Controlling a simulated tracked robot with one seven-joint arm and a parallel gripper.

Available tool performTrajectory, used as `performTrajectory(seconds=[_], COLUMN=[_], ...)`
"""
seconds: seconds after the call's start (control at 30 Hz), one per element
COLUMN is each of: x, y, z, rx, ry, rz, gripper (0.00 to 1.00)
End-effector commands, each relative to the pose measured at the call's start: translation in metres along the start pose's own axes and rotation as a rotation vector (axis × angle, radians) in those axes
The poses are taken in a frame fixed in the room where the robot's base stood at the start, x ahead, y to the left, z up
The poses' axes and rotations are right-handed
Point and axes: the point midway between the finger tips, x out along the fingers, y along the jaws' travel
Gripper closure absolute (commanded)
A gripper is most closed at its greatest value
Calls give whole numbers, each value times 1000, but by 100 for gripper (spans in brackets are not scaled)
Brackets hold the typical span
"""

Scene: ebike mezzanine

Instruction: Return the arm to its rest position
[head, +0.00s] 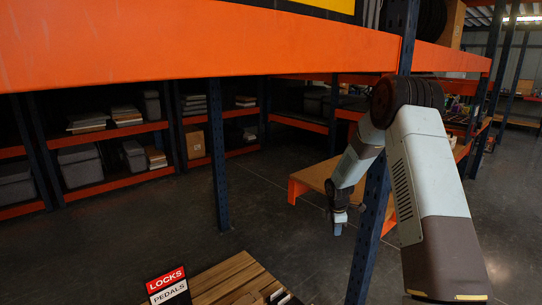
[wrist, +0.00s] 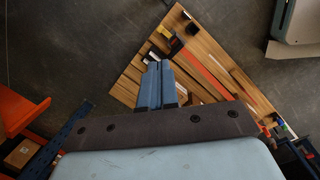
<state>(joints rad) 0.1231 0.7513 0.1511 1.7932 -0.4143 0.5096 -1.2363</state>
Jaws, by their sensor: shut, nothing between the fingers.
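My arm rises at the right of the head view, bends at a dark elbow joint, and its forearm slopes down and to the left. My gripper (head: 338,228) hangs at the end, pointing down, small and partly dark in this view. In the wrist view my gripper (wrist: 156,68) shows two blue-grey fingers side by side, shut with nothing between them. Below it in that view is a slatted wooden surface (wrist: 205,45) with several small items on it. The gripper appears above this surface and apart from it. It holds no object.
A dark blue rack post (head: 370,235) stands close beside my forearm. A large orange beam (head: 190,40) crosses the top. A wooden top (head: 235,275) with a "LOCKS PEDALS" sign (head: 167,285) is at the front. Shelves with boxes (head: 80,165) line the back; open floor (head: 150,230) lies between.

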Motion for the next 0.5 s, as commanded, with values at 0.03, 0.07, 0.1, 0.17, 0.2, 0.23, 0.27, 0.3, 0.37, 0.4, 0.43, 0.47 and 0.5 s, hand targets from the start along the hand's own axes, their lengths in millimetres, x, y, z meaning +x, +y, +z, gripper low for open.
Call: performTrajectory(seconds=[0.03,0.07,0.1,0.17,0.2,0.23,0.27,0.3,0.37,0.4,0.43,0.47,0.5], x=[-21,-32,-46,-68,-82,-92,-102,-116,-135,-148,-158,-167,-180], y=[-1,-2,-4,-8,-11,-14,-17,-20,-27,-31,-35,-39,-44], z=[2,3,5,7,8,9,10,12,13,14,15,15,16], rx=[32,52,83,126,156,178,201,231,274,304,327,349,378], ry=[-6,-8,-11,-15,-17,-18,-19,-20,-21,-21,-20,-20,-19], rz=[13,18,25,34,41,46,51,59,68,76,81,86,93], gripper=[100,100,100,100,100,100,100,100,100,100,100,100,100])
